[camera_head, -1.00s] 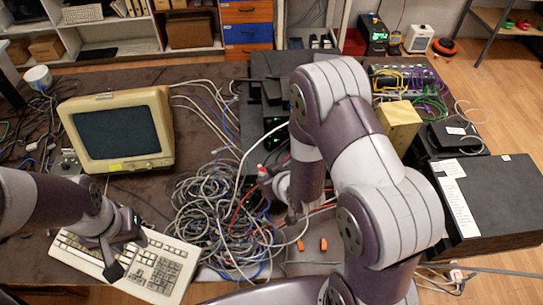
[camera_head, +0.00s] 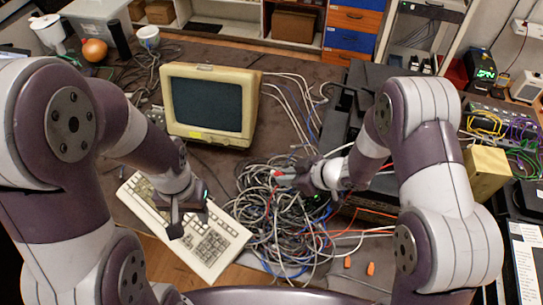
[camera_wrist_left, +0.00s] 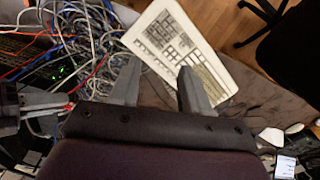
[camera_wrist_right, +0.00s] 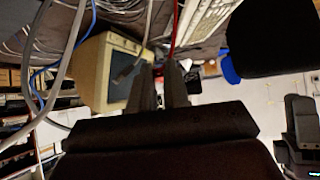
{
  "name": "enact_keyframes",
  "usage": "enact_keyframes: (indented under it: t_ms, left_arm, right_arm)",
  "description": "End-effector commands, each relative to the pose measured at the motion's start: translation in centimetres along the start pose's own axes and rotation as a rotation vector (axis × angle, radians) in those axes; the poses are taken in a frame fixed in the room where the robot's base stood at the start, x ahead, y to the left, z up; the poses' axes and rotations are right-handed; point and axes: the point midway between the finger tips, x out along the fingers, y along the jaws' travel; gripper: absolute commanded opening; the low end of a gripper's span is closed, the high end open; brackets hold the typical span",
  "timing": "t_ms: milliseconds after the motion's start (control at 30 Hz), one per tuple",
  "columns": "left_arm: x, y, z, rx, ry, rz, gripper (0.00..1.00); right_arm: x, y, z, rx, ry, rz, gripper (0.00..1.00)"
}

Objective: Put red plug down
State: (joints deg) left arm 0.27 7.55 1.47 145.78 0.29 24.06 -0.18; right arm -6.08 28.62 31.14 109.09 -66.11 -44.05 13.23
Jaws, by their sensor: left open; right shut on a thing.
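The red plug (camera_head: 278,173) shows as a small red spot at the tip of my right gripper (camera_head: 290,179) in the head view. That gripper is shut on it, over the tangled cable pile (camera_head: 262,215). Most of the plug is hidden by the fingers. In the right wrist view a red cable (camera_wrist_right: 176,28) runs up from the closed fingertips (camera_wrist_right: 161,68). I cannot tell whether the plug touches the cables below. My left gripper (camera_head: 177,222) is open and empty above the keyboard (camera_head: 222,238). Its spread fingers also show in the left wrist view (camera_wrist_left: 160,74).
A beige monitor (camera_head: 208,103) stands behind the keyboard. Black network equipment (camera_head: 365,85) stands right of the cables. Two orange pieces (camera_head: 370,268) lie at the table's front. A yellowish box (camera_head: 486,172) stands at the right. Bare brown tabletop (camera_head: 285,62) shows behind the monitor.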

Motion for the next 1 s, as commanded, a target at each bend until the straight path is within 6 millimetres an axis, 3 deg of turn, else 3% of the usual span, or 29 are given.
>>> enact_keyframes:
  t_ms: [67,233,367,467,500,567,600,667,767,900,1000]
  left_arm:
    - [1.9,-1.0,-2.8,0.021,-0.028,-0.019,0.47]
    - [5.5,-4.1,-15.9,0.224,0.203,-0.11,0.47]
    - [6.9,-4.5,-26.4,0.401,0.47,-0.137,0.47]
    - [7.2,-2.9,-34.4,0.585,0.724,-0.105,0.47]
    - [7.2,-1.5,-37.3,0.685,0.842,-0.067,0.47]
    - [6.8,1.6,-40.5,0.876,1.027,0.039,0.47]
    - [6.5,3.8,-41.1,1.011,1.12,0.134,0.47]
    - [6.3,6.7,-40.1,1.215,1.205,0.305,0.47]
    - [6.3,9.2,-35.4,1.527,1.183,0.615,0.47]
    - [4.4,8.2,-28.9,1.806,0.944,0.945,0.47]
    - [3.4,6.9,-25.8,1.854,0.771,1.107,0.47]
  right_arm:
    - [0.0,0.0,0.0,0.0,0.0,0.001,0.0]
    - [0.0,0.0,0.0,0.001,0.001,0.002,0.0]
    - [0.0,0.0,0.0,0.001,0.001,0.002,0.0]
    - [0.0,0.0,0.0,0.001,0.001,0.002,0.0]
    - [0.0,0.0,0.0,0.001,0.001,0.002,0.0]
    - [-0.1,0.0,0.0,0.001,0.001,0.002,0.0]
    - [-0.1,0.0,0.0,0.001,0.001,0.002,0.0]
    - [-0.1,0.0,0.0,0.001,0.001,0.002,0.0]
    - [-0.1,0.0,-0.1,0.002,0.001,0.002,0.0]
    - [-0.1,0.0,-0.1,0.002,0.001,0.002,0.0]
    - [-0.1,0.0,0.0,0.002,0.001,0.002,0.0]
